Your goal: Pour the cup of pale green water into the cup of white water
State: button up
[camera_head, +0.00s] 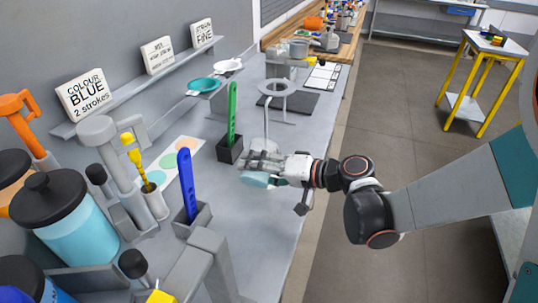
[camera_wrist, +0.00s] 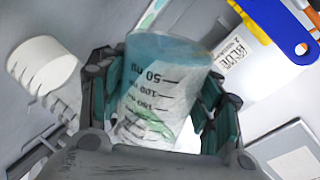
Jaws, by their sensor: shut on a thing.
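My gripper (camera_head: 264,163) is shut on a clear graduated cup (camera_wrist: 158,90) above the grey bench. In the wrist view its dark fingers are on both sides of the cup. The cup has a blue-teal end at the top of that view and a pale green patch lower down. In the head view the cup (camera_head: 256,180) looks tipped over at the fingers, its teal end towards the lower left. I cannot tell its liquid level. I cannot make out a cup of white water for certain. A white cylinder (camera_wrist: 45,65) shows left of the fingers in the wrist view.
A ring stand (camera_head: 288,88) is behind my gripper on the bench (camera_head: 262,225). A green tool (camera_head: 232,108) and a blue tool (camera_head: 187,185) stand upright in holders to the left. The bench before my gripper is clear.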

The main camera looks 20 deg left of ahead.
jog(key=shift+w+f+m+g, duration=0.1)
jog(key=shift+m+g, duration=0.2)
jog(key=shift+m, duration=0.2)
dwell(0.3)
jog(key=shift+w+r+m+g+p, duration=0.3)
jog(key=shift+w+r+m+p, duration=0.25)
jog(key=shift+w+m, duration=0.1)
dwell(0.8)
jog(key=shift+w+r+m+g, duration=0.35)
jog(key=shift+r+m+g, duration=0.15)
jog(key=shift+r+m, duration=0.35)
dwell(1.6)
